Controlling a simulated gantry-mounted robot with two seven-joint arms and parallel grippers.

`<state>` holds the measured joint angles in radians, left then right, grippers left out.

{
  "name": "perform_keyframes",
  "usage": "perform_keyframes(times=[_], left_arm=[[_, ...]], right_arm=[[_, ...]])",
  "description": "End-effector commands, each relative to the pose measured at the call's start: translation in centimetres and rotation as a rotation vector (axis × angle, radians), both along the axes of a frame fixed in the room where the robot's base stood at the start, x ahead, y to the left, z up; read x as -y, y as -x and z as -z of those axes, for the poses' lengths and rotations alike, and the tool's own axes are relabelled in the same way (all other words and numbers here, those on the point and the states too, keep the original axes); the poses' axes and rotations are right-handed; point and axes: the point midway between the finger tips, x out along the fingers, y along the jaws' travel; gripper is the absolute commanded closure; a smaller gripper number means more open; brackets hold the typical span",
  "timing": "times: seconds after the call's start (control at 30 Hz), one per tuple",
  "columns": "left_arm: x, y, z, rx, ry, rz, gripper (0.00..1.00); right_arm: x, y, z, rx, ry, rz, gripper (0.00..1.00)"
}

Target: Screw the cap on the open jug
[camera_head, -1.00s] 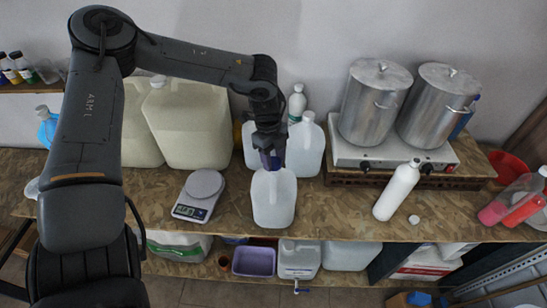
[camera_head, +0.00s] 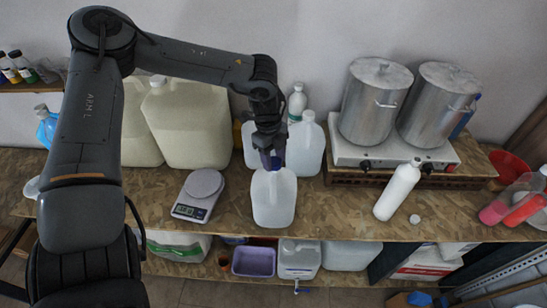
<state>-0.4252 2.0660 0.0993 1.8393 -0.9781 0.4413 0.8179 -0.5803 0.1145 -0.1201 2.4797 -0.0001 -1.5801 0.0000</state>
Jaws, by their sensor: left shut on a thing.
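The jug (camera_head: 273,202) is a translucent white plastic container standing upright near the front edge of the wooden bench. My left gripper (camera_head: 271,160) points down right over the jug's mouth and is shut on a dark blue cap (camera_head: 275,163). The cap is at the jug's neck, which the gripper partly hides, so I cannot tell whether the threads are engaged. My right gripper is not in view.
A kitchen scale (camera_head: 199,195) stands left of the jug, with large jugs (camera_head: 188,125) behind it. Another white jug (camera_head: 306,148) stands close behind.

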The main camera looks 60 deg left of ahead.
Motion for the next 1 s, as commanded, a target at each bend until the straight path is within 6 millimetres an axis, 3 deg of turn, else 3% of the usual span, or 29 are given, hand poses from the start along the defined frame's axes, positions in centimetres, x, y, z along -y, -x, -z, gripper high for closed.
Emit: perform_keyframes(times=[0.63,1.0], left_arm=[[0.0,0.0,0.2,0.000,-0.001,0.025,0.81],[-0.1,-0.1,0.3,-0.002,-0.001,0.428,0.81]], right_arm=[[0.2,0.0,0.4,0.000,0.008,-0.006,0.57],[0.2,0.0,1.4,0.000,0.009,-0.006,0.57]])
